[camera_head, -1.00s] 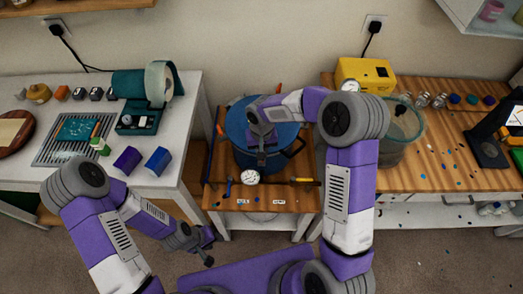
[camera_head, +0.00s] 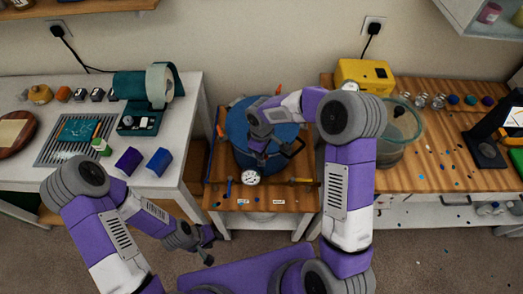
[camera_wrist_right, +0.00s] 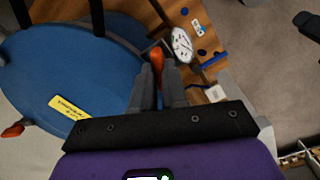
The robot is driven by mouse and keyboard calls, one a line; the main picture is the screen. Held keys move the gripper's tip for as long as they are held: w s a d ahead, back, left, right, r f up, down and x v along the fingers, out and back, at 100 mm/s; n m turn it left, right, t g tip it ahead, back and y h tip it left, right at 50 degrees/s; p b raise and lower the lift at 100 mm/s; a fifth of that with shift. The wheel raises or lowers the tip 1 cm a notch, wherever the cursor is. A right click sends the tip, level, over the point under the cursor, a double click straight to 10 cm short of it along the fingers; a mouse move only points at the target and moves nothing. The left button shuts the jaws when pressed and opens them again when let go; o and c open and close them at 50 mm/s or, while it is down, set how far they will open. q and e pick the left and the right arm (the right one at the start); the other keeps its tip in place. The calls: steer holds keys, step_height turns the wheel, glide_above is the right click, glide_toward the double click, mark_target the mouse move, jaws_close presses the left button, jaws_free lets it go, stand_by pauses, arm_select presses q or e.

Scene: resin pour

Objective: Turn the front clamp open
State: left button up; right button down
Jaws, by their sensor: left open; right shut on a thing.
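The blue round pot lid (camera_head: 238,122) sits on the small wooden table between the two benches. It also fills the left of the right wrist view (camera_wrist_right: 60,70). The front clamp's orange handle (camera_wrist_right: 157,58) shows at the lid's edge. My right gripper (camera_wrist_right: 156,82) is shut on this handle, with a finger on each side of it. In the head view my right gripper (camera_head: 262,155) is over the lid's front, and the arm hides the clamp. Another orange clamp handle (camera_wrist_right: 14,130) shows at the lid's edge. My left gripper (camera_head: 205,243) is open and empty, low in front of the left bench.
A round white dial gauge (camera_head: 250,178) is at the front of the pot. A black handle (camera_head: 297,149) sticks out at the pot's right. A yellow box (camera_head: 364,73) and a clear vessel (camera_head: 405,130) stand on the right bench. Space around my left gripper is clear.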

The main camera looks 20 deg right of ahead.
steer(key=n+p, duration=0.1)
steer(key=n, duration=0.4)
stand_by(0.6)
steer(key=c, duration=1.2)
jaws_free()
steer(key=shift+o, duration=0.2)
steer(key=shift+r, duration=0.15)
step_height(320, 180, up, 7)
steer(key=shift+r+p, duration=0.2)
steer(key=shift+p, duration=0.2)
